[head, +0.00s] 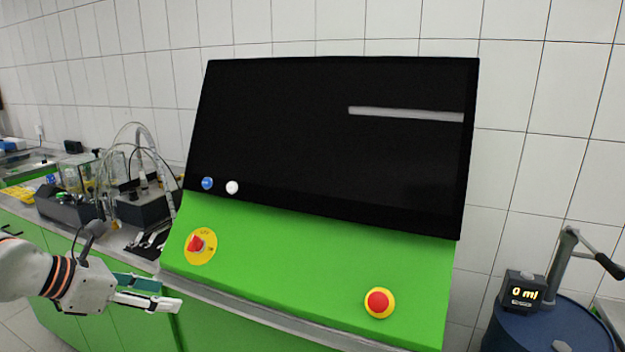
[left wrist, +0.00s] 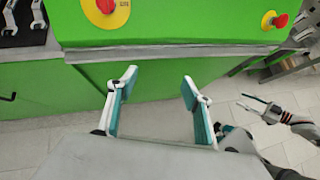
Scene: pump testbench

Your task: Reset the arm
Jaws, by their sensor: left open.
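My left gripper (head: 168,295) is in the lower left of the head view, in front of the green console's lower left edge. In the left wrist view its two fingers (left wrist: 159,83) stand wide apart with nothing between them. They point at the green front below the console edge and look clear of it. My right gripper (left wrist: 243,101) shows small at the right of the left wrist view, low over the tiled floor. Its thin fingers appear apart and empty. It is not in the head view.
The green console (head: 290,268) carries a black screen (head: 320,150), a red rotary switch (head: 197,245) on yellow and a red stop button (head: 379,302). Lab equipment (head: 140,205) stands on the left bench. A blue drum (head: 545,330) with a "0 ml" meter (head: 523,291) is at right.

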